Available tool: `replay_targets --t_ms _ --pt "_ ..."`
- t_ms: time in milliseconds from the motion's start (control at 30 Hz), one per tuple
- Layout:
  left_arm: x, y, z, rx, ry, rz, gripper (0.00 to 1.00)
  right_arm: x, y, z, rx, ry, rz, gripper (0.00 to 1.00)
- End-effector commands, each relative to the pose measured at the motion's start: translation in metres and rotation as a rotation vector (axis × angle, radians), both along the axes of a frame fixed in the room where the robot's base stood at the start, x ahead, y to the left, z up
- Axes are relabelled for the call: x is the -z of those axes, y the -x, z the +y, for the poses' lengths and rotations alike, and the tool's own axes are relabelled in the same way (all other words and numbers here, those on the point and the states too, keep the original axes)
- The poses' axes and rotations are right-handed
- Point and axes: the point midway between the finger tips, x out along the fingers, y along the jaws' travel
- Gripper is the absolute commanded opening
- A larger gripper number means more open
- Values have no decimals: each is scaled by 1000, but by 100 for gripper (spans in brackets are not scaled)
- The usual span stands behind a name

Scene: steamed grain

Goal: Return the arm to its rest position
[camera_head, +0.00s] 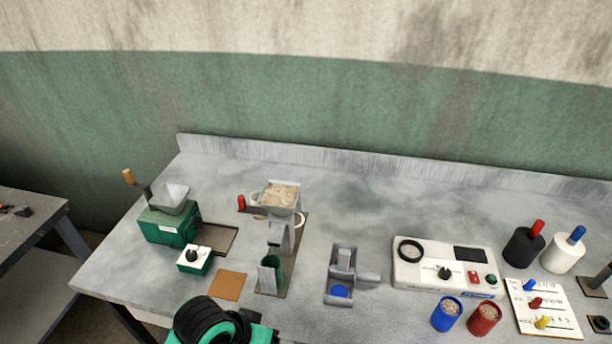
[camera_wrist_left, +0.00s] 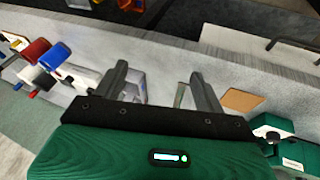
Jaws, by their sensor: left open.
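My left arm (camera_head: 215,322), black and green, shows at the bottom edge of the head view, in front of the bench; its fingers cannot be made out there. In the left wrist view my left gripper (camera_wrist_left: 162,82) has its two grey fingers wide apart with nothing held between them. Bench items lie beyond the fingers, apart from them as far as I can tell. My right gripper is in neither view.
On the grey bench (camera_head: 330,170) stand a green grinder (camera_head: 165,225), a grain-filled hopper (camera_head: 279,195) on a stand, a grey fixture (camera_head: 342,275), a white control panel (camera_head: 440,262), a blue cup (camera_head: 446,314) and a red cup (camera_head: 484,317). The back strip is clear.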

Motion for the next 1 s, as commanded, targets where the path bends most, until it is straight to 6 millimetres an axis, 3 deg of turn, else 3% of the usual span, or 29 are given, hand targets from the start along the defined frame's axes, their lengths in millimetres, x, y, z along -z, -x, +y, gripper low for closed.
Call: replay_targets --t_ms 300,700,1000 --pt "35 46 73 -113 -125 -36 72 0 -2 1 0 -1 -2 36" --pt "55 104 150 -170 -332 -10 72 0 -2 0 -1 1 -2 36" --pt "142 82 145 -158 -335 18 72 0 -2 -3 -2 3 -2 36"
